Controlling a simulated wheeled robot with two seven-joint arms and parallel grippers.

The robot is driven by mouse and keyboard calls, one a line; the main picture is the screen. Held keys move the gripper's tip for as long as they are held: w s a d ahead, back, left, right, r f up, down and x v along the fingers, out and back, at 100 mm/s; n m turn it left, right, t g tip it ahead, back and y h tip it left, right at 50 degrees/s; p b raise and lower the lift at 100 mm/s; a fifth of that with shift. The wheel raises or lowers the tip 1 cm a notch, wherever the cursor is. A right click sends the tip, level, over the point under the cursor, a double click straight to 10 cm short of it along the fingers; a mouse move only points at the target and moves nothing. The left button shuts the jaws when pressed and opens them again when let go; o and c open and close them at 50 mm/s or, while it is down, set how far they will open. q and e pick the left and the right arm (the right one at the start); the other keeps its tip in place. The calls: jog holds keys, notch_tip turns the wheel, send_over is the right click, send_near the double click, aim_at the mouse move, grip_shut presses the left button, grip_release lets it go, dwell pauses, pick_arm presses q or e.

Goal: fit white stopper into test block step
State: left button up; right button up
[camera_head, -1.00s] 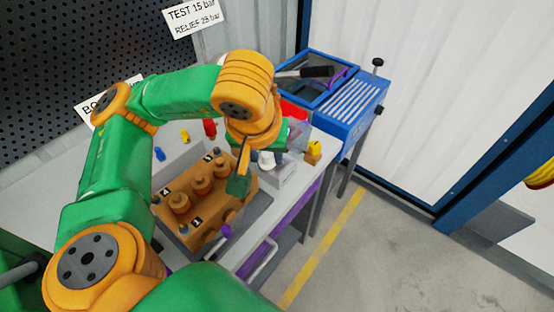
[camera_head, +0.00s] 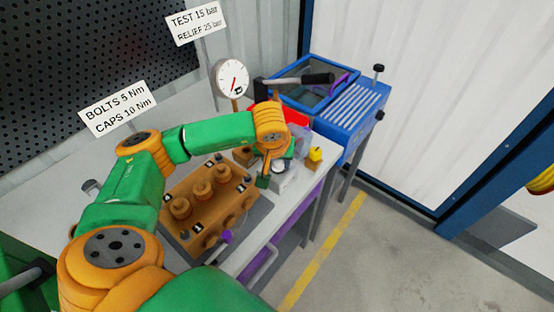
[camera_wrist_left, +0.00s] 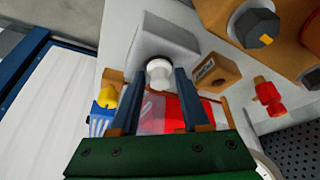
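The white stopper (camera_head: 278,167) sits at a grey block (camera_head: 284,184) on the right part of the bench. In the left wrist view the white stopper (camera_wrist_left: 159,72) shows between the fingertips of my left gripper (camera_wrist_left: 160,76), with a gap on each side. The grey block (camera_wrist_left: 168,38) is just beyond it. My left gripper (camera_head: 266,174) is open and points down beside the stopper. Which part is the test block step I cannot tell. My right gripper is in neither view.
A brown pump block (camera_head: 208,205) with several caps stands left of the gripper. A small brown block (camera_wrist_left: 217,72) and red fitting (camera_wrist_left: 268,95) are near. A yellow part (camera_head: 315,154) is to the right. A gauge (camera_head: 232,78) and blue bin (camera_head: 352,105) stand behind.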

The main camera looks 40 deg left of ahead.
pick_arm(q)
jog(key=o, duration=0.3)
jog(key=shift+r, duration=0.25)
jog(key=v, duration=1.2)
jog(key=shift+b, duration=0.35)
jog(key=shift+f, duration=0.1)
